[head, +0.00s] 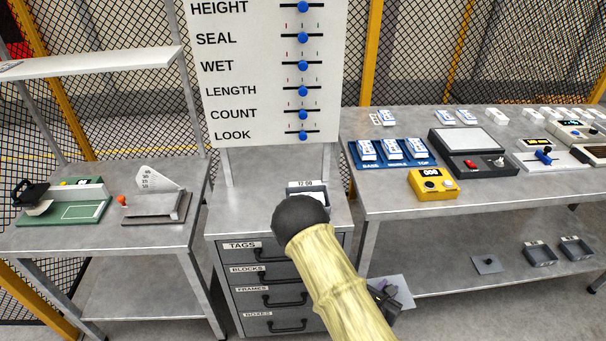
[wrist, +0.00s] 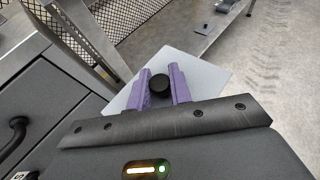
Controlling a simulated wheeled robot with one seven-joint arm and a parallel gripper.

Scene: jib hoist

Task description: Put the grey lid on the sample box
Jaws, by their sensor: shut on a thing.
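My gripper (wrist: 160,87) has purple fingers shut on the black knob of the grey lid (wrist: 208,72), a flat pale plate. In the head view the lid (head: 403,291) shows in front of the bench, to the right of the drawer cabinet, partly hidden by my arm; the fingers are hard to make out there. A small grey box (head: 308,187) with a label reading about "12 08" stands on the cabinet top, its front hidden by my arm; it looks like the sample box. The lid is apart from it, lower and to the right.
The drawer cabinet (head: 252,268) stands between a left table (head: 90,233) and a right bench (head: 400,205) crowded with devices. Two open grey boxes (head: 540,256) and a small dark plate with a knob (head: 487,264) lie on the bench's lower shelf. A slider board (head: 270,75) rises behind the cabinet.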

